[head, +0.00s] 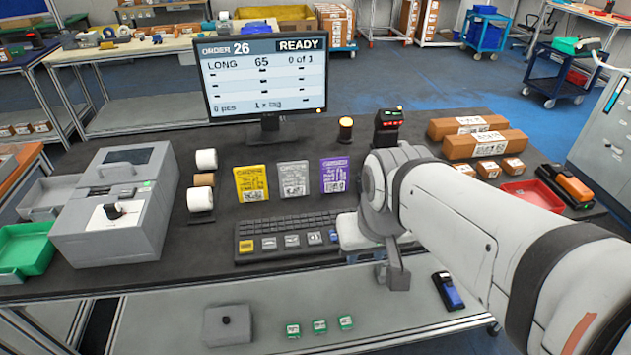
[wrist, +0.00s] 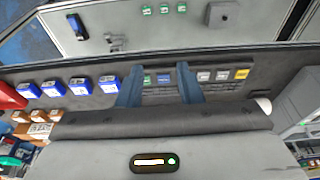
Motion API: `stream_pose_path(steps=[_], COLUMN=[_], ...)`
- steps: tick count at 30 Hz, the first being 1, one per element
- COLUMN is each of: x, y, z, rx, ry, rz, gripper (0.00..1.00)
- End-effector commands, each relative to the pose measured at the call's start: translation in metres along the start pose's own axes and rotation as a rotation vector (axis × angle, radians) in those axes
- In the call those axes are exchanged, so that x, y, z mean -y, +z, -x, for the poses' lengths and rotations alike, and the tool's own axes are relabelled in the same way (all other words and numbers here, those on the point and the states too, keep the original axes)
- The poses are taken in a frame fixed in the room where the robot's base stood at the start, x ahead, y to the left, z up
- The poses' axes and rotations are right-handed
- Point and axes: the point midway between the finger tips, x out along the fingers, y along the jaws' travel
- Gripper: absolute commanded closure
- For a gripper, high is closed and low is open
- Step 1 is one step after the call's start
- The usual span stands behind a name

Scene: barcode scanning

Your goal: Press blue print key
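The dark keyboard (head: 295,226) lies on the bench below the monitor. Its front row has a yellow key (head: 246,246), several grey keys and a blue key (head: 333,236) at the right, close to my arm. The blue key (wrist: 164,78) shows between the fingers, beside a green key (wrist: 149,79). I see no contact with the key.
The monitor (head: 265,75) reads Order 26, READY, LONG 65, 0 of 1. A grey printer (head: 115,215) stands left. Yellow, white and purple cards (head: 334,175) stand behind the keyboard. Boxes (head: 487,145) and a red tray (head: 527,195) lie right. A shelf (head: 270,305) runs below the bench.

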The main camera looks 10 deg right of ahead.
Motion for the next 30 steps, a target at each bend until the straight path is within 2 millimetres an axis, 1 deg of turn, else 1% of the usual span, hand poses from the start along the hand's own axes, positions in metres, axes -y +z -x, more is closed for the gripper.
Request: stream_pose_path(steps=[1,2,12,30], x=[0.0000,0.0000,0.0000,0.0000], y=[0.0000,0.0000,0.0000,0.0000], z=[0.0000,0.0000,0.0000,0.0000], rx=[0.000,0.000,0.000,0.000], ry=[0.000,0.000,0.000,0.000], rz=[0.000,0.000,0.000,0.000], gripper=[0.70,0.72,1.00,1.00])
